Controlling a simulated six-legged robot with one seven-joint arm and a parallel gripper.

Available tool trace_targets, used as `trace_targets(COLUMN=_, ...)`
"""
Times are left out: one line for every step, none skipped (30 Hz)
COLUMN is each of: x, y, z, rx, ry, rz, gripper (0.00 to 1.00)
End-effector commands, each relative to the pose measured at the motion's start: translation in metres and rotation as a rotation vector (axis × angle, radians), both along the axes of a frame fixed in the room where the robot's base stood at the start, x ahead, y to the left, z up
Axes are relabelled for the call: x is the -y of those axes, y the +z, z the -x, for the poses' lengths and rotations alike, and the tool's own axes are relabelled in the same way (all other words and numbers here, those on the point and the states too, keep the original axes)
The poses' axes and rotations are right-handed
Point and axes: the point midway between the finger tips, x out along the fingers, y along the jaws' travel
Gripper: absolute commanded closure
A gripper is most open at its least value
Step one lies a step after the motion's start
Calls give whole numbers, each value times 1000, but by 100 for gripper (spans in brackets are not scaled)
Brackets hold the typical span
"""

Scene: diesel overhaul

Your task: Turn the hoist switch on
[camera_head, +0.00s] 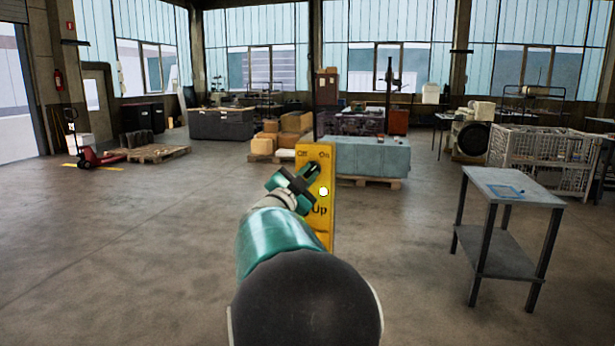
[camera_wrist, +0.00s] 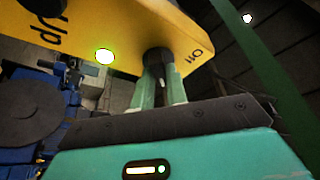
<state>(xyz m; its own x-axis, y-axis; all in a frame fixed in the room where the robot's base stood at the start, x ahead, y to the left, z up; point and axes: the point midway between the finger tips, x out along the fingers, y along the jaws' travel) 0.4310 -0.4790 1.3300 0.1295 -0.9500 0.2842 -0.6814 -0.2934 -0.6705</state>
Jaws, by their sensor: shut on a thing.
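My gripper (camera_head: 304,174) is at the upper front of the box. Which way the knob points is hidden by the fingers. A bright whitish lamp (camera_wrist: 104,56) shows on the box face, also in the head view (camera_head: 323,191).
A grey metal table (camera_head: 512,187) stands to the right. A covered pallet load (camera_head: 375,156) and cardboard boxes (camera_head: 291,124) are behind the box. A red pallet jack (camera_head: 98,158) is far left. The floor around is mostly clear.

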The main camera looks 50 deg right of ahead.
Motion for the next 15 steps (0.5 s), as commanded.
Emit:
trace_targets(x=0, y=-1, z=0, rx=12, ry=0, rz=-7, gripper=100)
trace_targets(x=0, y=-1, z=0, rx=19, ry=0, rz=-10, gripper=100)
trace_targets(x=0, y=-1, z=0, rx=27, ry=-1, rz=-14, gripper=100)
trace_targets(x=0, y=-1, z=0, rx=32, ry=-1, rz=-16, gripper=100)
trace_targets(x=0, y=-1, z=0, rx=35, ry=0, rz=-18, gripper=100)
trace_targets(x=0, y=-1, z=0, rx=40, ry=0, rz=-20, gripper=100)
trace_targets(x=0, y=-1, z=0, rx=42, ry=0, rz=-21, gripper=100)
trace_targets(x=0, y=-1, z=0, rx=44, ry=0, rz=-22, gripper=100)
trace_targets(x=0, y=-1, z=0, rx=46, ry=0, rz=-23, gripper=100)
trace_targets(x=0, y=-1, z=0, rx=46, ry=0, rz=-23, gripper=100)
trace_targets(x=0, y=-1, z=0, rx=47, ry=0, rz=-23, gripper=100)
trace_targets(x=0, y=-1, z=0, rx=47, ry=0, rz=-23, gripper=100)
trace_targets(x=0, y=-1, z=0, rx=47, ry=0, rz=-23, gripper=100)
trace_targets(x=0, y=-1, z=0, rx=46, ry=0, rz=-23, gripper=100)
trace_targets(x=0, y=-1, z=0, rx=46, ry=0, rz=-23, gripper=100)
